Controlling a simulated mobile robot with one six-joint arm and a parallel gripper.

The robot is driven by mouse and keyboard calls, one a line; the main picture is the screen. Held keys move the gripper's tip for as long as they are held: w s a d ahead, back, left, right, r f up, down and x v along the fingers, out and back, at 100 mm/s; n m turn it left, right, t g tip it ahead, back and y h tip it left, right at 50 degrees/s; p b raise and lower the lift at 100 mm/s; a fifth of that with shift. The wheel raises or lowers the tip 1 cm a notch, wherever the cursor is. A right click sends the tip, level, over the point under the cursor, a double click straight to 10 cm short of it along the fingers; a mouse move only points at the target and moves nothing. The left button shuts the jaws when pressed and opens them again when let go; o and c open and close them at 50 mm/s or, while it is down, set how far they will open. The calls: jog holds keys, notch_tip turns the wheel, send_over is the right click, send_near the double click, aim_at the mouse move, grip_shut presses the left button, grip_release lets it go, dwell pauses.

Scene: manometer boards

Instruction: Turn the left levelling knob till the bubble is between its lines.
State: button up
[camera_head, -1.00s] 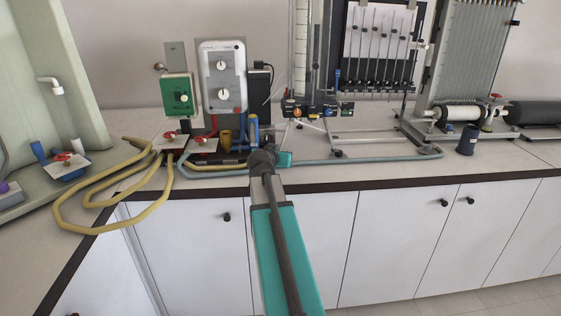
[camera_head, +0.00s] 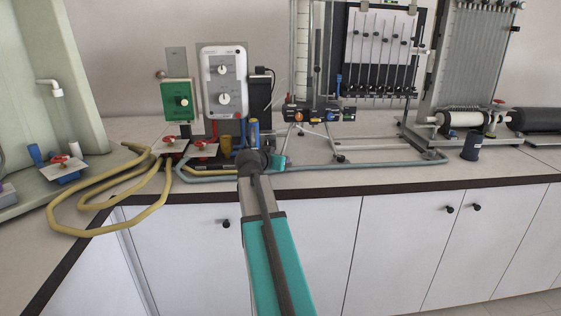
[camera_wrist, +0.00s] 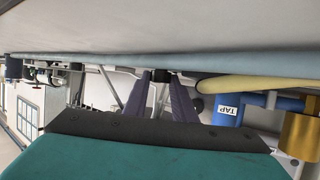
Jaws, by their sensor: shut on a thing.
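The manometer board (camera_head: 378,50) stands upright at the back of the worktop in the head view, on a thin metal frame with a small dark foot (camera_head: 340,157) at front. In the wrist view my gripper (camera_wrist: 160,84) has its two dark fingers on either side of a small black knob (camera_wrist: 160,75), close to the worktop and shut on it. In the head view my arm's dark wrist and teal part hide this knob. I cannot make out the bubble or its lines in either view.
A grey-blue hose (camera_head: 385,163) runs along the worktop's front edge. Yellow hoses (camera_head: 100,205) lie coiled at left. A blue tap part (camera_wrist: 238,108) and a brass cylinder (camera_wrist: 300,135) stand to the right in the wrist view. A dark cup (camera_head: 471,146) stands at right.

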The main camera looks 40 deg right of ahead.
jog(key=o, duration=1)
jog(key=shift+o, duration=0.2)
jog(key=shift+v, duration=3.95)
